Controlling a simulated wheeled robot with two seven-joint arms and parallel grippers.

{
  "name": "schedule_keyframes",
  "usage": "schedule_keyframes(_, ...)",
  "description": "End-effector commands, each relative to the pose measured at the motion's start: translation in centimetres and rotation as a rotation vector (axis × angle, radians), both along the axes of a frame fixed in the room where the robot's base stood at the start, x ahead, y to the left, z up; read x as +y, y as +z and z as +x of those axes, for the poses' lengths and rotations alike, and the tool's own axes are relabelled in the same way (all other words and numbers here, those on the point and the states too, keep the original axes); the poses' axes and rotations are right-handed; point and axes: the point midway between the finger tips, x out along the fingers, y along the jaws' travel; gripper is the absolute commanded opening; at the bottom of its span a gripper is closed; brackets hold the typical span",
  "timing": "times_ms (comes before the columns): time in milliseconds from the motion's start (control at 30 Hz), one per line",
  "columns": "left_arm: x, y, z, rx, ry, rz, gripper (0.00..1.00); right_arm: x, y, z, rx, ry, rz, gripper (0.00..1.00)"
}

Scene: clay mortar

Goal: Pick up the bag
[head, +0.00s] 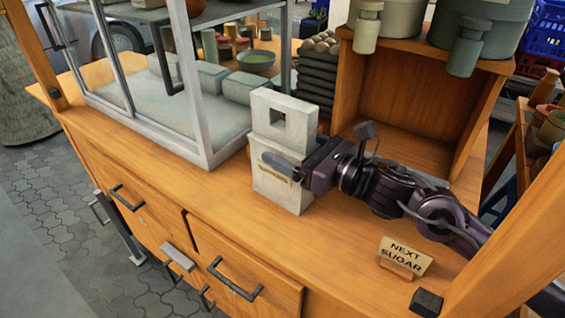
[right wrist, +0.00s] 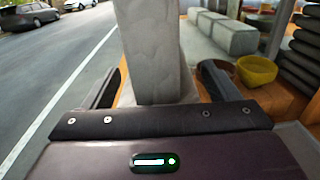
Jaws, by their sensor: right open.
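The bag (head: 284,118) is a pale grey, clay-like upright block with a square handle hole near its top and a small label on its front. It stands on the wooden counter. My right gripper (head: 290,160) comes in from the right at about the bag's mid-height, its near finger across the front face. In the right wrist view the bag (right wrist: 151,45) rises between the open fingers of my right gripper (right wrist: 160,85), with a gap visible on the right side. The far finger is hidden behind the bag in the head view. My left gripper is not in view.
A metal-framed glass case (head: 205,130) stands close left of the bag. A wooden box shelf (head: 400,105) and dark stacked items (head: 315,92) are behind. The counter's front edge is near the bag.

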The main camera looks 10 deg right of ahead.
Motion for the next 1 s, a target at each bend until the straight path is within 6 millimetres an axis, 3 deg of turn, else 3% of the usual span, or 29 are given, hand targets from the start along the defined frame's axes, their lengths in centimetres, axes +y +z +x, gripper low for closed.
schedule_keyframes(367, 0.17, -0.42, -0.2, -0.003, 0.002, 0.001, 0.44, 0.58, -0.08, 0.53, 0.001, 0.001, -0.002, 0.81)
schedule_keyframes(900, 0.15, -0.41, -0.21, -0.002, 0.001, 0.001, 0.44, 0.54, -0.05, 0.52, 0.001, 0.001, -0.002, 0.1)
schedule_keyframes(1000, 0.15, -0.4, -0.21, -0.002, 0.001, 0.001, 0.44, 0.54, 0.09, 0.52, -0.002, 0.001, 0.001, 0.09)
